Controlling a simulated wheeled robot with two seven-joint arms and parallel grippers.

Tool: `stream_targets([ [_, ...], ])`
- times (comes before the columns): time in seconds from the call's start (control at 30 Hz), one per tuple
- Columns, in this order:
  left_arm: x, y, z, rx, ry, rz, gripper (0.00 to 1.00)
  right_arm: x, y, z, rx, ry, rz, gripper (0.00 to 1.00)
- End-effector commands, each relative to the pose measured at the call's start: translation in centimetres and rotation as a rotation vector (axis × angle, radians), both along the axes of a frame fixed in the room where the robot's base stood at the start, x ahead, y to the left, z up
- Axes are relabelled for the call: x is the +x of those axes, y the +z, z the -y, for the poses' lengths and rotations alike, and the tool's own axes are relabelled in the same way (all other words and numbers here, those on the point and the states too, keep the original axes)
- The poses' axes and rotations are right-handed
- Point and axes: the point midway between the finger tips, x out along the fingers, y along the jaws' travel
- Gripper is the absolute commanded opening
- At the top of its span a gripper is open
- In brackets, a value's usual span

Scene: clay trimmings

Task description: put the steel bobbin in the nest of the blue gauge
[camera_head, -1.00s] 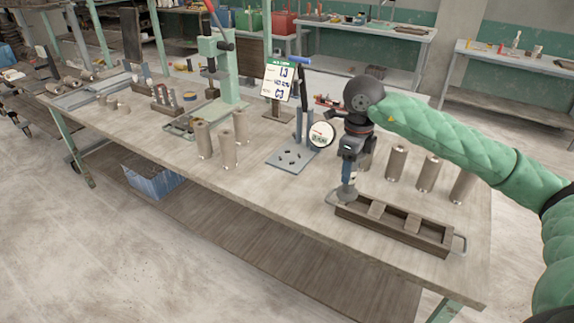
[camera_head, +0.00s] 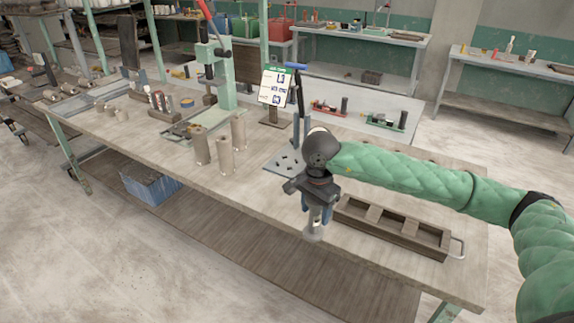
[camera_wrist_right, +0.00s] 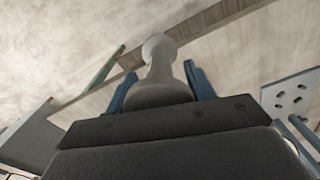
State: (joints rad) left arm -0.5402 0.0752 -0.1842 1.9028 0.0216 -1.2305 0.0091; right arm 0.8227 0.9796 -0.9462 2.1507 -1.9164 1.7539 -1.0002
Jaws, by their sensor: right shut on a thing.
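My right gripper (camera_head: 317,214) is shut on the steel bobbin (camera_head: 313,233), held upright-looking above the front edge of the bench. In the right wrist view the pale bobbin (camera_wrist_right: 160,68) sits between the two blue fingers, a wide flange near the palm and a smaller end away from it. The blue gauge's grey-blue plate (camera_head: 281,164), with several dark holes, lies behind and left of the gripper, apart from it; the plate also shows in the right wrist view (camera_wrist_right: 291,97). My right wrist hides part of the gauge, and its nest cannot be made out. My left gripper is not in view.
A long wooden tray (camera_head: 392,235) with a wire handle lies right of the gripper. Several clay-coloured cylinders (camera_head: 226,157) stand left of the gauge. A green press (camera_head: 222,75) and a sign (camera_head: 275,88) stand farther back.

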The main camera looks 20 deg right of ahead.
Motion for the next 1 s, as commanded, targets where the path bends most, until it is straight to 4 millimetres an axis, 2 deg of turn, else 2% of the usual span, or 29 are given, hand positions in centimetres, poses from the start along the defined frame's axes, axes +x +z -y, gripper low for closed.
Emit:
stream_targets([
  [0.5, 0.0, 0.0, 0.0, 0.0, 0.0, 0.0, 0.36, 0.2, -6.1, -4.8, 0.0, 0.77, 0.001, 0.2],
  [0.8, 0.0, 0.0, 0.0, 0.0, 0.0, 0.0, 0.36, 0.2, -8.3, -6.5, 0.0, 1.045, 0.001, 0.2],
  [1.0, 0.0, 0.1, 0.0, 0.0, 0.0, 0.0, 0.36, 0.2, -8.9, -7.0, 0.0, 1.126, 0.001, 0.2],
])
